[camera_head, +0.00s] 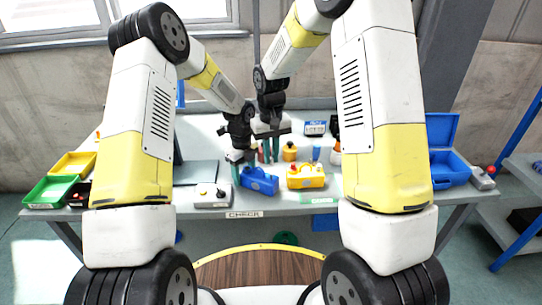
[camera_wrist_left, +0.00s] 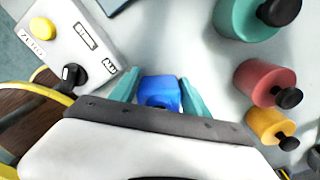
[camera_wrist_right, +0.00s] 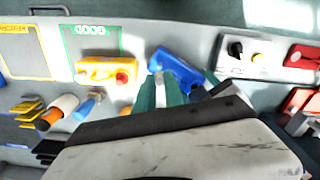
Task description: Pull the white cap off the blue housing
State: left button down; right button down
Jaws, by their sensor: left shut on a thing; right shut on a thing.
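The blue housing (camera_head: 262,182) stands on the table near its front edge, left of a yellow box. My left gripper (camera_wrist_left: 160,92) has its teal fingers on both sides of the housing, which also shows in the left wrist view (camera_wrist_left: 160,90), and is shut on it. My right gripper (camera_head: 271,157) reaches down from behind, its fingers close together beside the housing. In the right wrist view a narrow pale part, apparently the white cap (camera_wrist_right: 159,92), shows between those fingers, next to the housing (camera_wrist_right: 182,70). The fingers hide most of it; I cannot tell whether cap and housing touch.
A yellow box with a red button (camera_head: 306,177) stands just right of the housing. A grey control box (camera_head: 210,196) is at the left, with yellow (camera_head: 73,163) and green (camera_head: 50,190) trays farther left. An open blue case (camera_head: 447,168) is at the right. Coloured cylinders (camera_wrist_left: 264,82) stand nearby.

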pick_arm(q)
jog(key=c, duration=0.6)
grip_release()
jog(key=shift+o, duration=0.8)
notch_tip(320, 180, up, 12)
